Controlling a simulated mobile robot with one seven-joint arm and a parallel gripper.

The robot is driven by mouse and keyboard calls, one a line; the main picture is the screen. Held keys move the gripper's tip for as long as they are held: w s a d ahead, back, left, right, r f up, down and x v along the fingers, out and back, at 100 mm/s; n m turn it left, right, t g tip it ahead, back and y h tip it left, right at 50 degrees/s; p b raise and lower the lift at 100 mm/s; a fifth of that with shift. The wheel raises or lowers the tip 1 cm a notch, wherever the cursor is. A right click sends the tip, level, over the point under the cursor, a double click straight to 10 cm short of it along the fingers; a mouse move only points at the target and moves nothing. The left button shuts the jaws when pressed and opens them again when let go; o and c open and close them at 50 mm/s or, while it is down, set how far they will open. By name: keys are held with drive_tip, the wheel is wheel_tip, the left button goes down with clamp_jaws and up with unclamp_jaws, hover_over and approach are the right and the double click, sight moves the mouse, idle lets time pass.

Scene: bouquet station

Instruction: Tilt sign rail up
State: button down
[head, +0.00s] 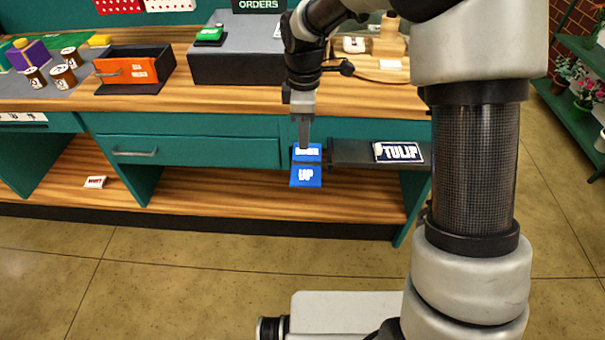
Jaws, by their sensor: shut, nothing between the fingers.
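A dark sign rail (350,153) projects at the front of the counter, below its edge, on the right. A black-and-white sign reading "TULIP" (399,152) lies on its right part. A blue card with white lettering (306,176) is at the rail's left end, with a second blue labelled face (307,153) just above it. My gripper (304,145) points down at the upper blue face, shut and empty. Its tips overlap that face in the picture; I cannot tell whether they touch it. The rail's hinge is not visible.
A closed teal drawer (190,151) with a grey handle is left of the rail. An orange open box (135,70), a dark grey block (237,60) and several small jars stand on the wooden counter (230,98). A white card (95,182) lies on the lower shelf.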

sight(303, 187)
wheel_tip(303, 187, down, 14)
drive_tip(key=shift+f+b, duration=0.1)
drive_tip(key=shift+b, duration=0.75)
drive_tip(key=shift+f+b, duration=0.1)
drive_tip(key=shift+b, duration=0.25)
drive_tip(key=f+t+b, duration=0.1)
drive_tip(key=b, duration=0.1)
drive_tip(key=f+t+b, duration=0.1)
drive_tip(key=b, duration=0.2)
drive_tip(key=shift+s, duration=0.4)
drive_tip(key=f+t+b, duration=0.1)
drive_tip(key=t+b, duration=0.1)
drive_tip(key=b, duration=0.3)
drive_tip(key=shift+s+a+f, duration=0.1)
drive_tip(key=shift+s+f, duration=0.05)
drive_tip(key=shift+f, duration=0.05)
drive_tip(key=shift+f+b, duration=0.3)
drive_tip(key=shift+b, duration=0.5)
drive_tip(key=shift+f+b, duration=0.4)
drive_tip(key=shift+f, duration=0.25)
